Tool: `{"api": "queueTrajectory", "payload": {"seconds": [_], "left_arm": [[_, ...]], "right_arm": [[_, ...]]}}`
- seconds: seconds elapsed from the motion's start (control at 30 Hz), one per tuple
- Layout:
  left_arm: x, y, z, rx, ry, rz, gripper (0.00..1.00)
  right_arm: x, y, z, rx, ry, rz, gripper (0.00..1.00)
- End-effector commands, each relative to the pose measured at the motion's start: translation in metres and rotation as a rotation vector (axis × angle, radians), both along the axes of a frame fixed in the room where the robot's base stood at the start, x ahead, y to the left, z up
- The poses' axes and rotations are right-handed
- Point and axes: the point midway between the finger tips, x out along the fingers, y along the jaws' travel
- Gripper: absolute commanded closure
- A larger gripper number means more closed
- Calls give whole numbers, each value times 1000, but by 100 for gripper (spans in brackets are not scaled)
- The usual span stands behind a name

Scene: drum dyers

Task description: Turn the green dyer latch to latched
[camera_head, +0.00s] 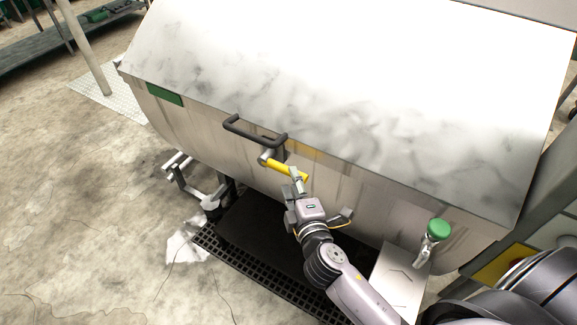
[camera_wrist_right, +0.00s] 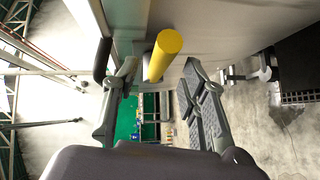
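The green dyer is a large pale metal drum (camera_head: 190,122) with a green label (camera_head: 165,94) on its front. Its latch is a yellow bar handle (camera_head: 284,167) on a grey pivot, below the black lid handle (camera_head: 255,134). The yellow bar points right and slightly down in the head view. My right gripper (camera_head: 297,178) is at the bar's right end. In the right wrist view the yellow bar (camera_wrist_right: 164,54) shows between the two spread fingers of my right gripper (camera_wrist_right: 160,70), with a gap to the right finger. My left gripper is not in view.
A green-knobbed valve (camera_head: 439,229) stands to the right, by a pale marked plate (camera_head: 400,280). Pipework (camera_head: 205,195) sticks out at the lower left of the drum. A black grate (camera_head: 260,270) lies on the floor below. Concrete floor at left is open.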

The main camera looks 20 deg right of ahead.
Motion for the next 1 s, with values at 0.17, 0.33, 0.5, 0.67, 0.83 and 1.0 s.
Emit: {"api": "queueTrajectory", "payload": {"seconds": [0.17, 0.33, 0.5, 0.67, 0.83, 1.0], "left_arm": [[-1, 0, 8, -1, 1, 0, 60], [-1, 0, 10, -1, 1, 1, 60], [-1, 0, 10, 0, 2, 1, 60], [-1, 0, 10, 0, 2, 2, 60], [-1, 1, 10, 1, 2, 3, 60], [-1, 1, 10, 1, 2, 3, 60]], "right_arm": [[30, -4, -3, 0, 0, -1, 60], [44, -5, -6, 0, 1, -1, 60], [48, -6, -7, 1, 1, 0, 60], [47, -5, -7, 1, 1, 0, 60], [47, -5, -7, 1, 1, 0, 71], [47, -5, -7, 1, 1, 0, 82]]}}
